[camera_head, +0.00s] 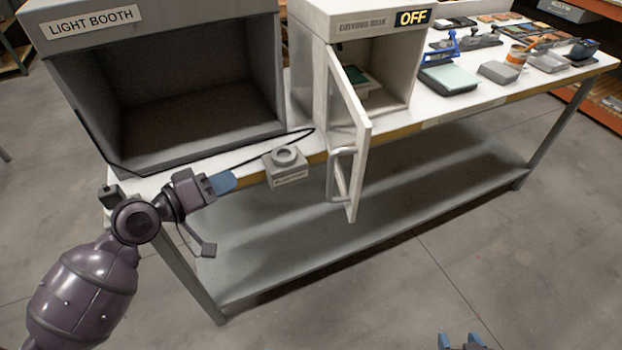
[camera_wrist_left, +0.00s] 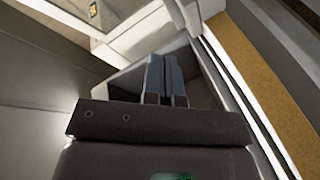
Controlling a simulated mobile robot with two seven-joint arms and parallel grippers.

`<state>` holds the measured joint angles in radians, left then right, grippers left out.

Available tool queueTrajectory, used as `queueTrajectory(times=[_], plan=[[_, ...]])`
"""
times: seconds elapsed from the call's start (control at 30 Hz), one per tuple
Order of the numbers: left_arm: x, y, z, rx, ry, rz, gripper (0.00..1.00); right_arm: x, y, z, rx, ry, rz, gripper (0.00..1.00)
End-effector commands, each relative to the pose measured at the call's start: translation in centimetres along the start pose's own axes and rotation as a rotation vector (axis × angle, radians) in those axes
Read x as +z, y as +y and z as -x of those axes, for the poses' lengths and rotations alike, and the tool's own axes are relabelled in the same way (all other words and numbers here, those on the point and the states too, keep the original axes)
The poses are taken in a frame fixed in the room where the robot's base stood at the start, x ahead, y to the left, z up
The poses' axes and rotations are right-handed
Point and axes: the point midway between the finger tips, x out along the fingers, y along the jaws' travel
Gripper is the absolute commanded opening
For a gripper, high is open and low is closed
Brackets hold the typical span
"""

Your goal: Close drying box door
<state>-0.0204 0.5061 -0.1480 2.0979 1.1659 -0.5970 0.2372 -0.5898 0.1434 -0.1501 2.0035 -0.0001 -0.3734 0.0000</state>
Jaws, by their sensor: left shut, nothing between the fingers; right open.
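The drying box (camera_head: 318,75) is a white cabinet on the bench, with a sign reading OFF on its top front. Its door (camera_head: 352,115) is hinged at the left and stands open, swung out past the bench edge. A bar handle (camera_head: 333,178) is on the door's lower part. A green-topped item lies inside the box. My left gripper (camera_head: 224,182) is at the bench's front edge, left of the door and apart from it. Its blue fingers are shut together and empty in the left wrist view (camera_wrist_left: 165,75). My right gripper (camera_head: 461,342) is only partly visible at the bottom edge, open.
A small grey box with a round top (camera_head: 287,168) sits at the bench's front edge between my left gripper and the door. The dark light booth (camera_head: 90,60) stands behind my left gripper, with a black cable in front. Trays and tools fill the bench's right side.

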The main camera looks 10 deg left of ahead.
Motion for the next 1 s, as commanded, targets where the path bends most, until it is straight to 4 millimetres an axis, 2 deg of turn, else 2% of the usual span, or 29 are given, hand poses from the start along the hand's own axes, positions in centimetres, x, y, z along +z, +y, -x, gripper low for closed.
queueTrajectory(times=[0.3,0.43,0.57,0.77,1.0], plan=[[1.2,5.6,1.0,0.247,-0.216,0.474,0.00,0.3,-0.1,0.0,0.000,-0.006,-0.002,0.55],[1.6,6.8,1.5,0.296,-0.280,0.600,0.00,0.4,0.0,0.1,0.001,-0.008,-0.002,0.55],[1.8,7.0,1.4,0.297,-0.306,0.649,0.00,0.4,0.0,0.1,0.001,-0.009,-0.002,0.55],[2.1,7.8,-0.3,0.298,-0.305,0.652,0.00,-0.1,0.0,0.3,0.002,-0.003,-0.003,0.55],[2.8,9.4,-4.2,0.298,-0.304,0.651,0.00,-0.3,0.2,0.7,0.004,-0.002,-0.003,0.55]])
